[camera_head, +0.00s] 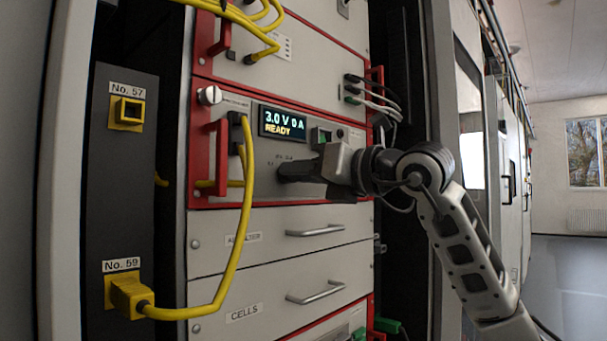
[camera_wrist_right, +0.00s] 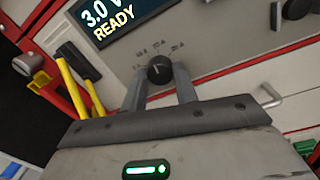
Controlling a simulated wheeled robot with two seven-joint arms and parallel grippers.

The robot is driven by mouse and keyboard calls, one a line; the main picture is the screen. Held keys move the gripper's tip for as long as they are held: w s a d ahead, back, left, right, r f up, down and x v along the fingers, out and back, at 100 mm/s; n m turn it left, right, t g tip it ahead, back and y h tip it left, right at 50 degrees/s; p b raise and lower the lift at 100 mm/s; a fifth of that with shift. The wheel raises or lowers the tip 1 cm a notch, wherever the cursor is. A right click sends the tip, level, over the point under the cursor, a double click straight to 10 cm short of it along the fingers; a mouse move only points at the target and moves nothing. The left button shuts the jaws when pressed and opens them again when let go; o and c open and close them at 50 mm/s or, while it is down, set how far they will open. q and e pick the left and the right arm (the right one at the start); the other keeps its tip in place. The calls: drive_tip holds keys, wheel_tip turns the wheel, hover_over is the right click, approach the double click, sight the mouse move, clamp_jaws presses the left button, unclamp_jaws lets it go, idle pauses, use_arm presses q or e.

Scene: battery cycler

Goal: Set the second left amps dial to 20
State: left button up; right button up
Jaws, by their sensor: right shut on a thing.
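The amps dial (camera_wrist_right: 159,69) is a small round black knob with a short pale mark on its face, seen in the right wrist view. Small labels ringing its upper side are too blurred to read surely, so I cannot tell its setting. My right gripper (camera_wrist_right: 160,74) is shut on the dial, one finger on each side. In the head view my right gripper (camera_head: 288,170) reaches in from the right and hides the dial. The display (camera_head: 283,124) above it reads 3.0 V, 0 A, READY; part of it shows in the wrist view (camera_wrist_right: 112,18). My left gripper is out of view.
A yellow cable (camera_head: 247,210) hangs left of my gripper, running from the panel to the No. 59 socket (camera_head: 125,294). A red handle (camera_head: 222,155) stands out at the panel's left. Drawers with metal handles (camera_head: 315,231) lie below.

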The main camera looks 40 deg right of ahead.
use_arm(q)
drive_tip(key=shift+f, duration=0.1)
use_arm(e)
drive_tip(key=shift+m, duration=1.6)
drive_tip(key=o, duration=1)
use_arm(q)
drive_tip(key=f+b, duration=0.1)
drive_tip(key=b, duration=0.2)
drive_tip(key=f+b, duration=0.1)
drive_tip(key=b, duration=0.2)
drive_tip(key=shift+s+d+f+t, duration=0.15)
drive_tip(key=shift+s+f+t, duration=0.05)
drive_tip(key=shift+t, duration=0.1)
use_arm(e)
drive_tip(key=s, duration=0.5)
drive_tip(key=s+d, duration=0.1)
drive_tip(key=s, duration=0.4)
drive_tip(key=s+d, duration=0.1)
drive_tip(key=s, duration=0.5)
drive_tip(key=shift+f, duration=0.3)
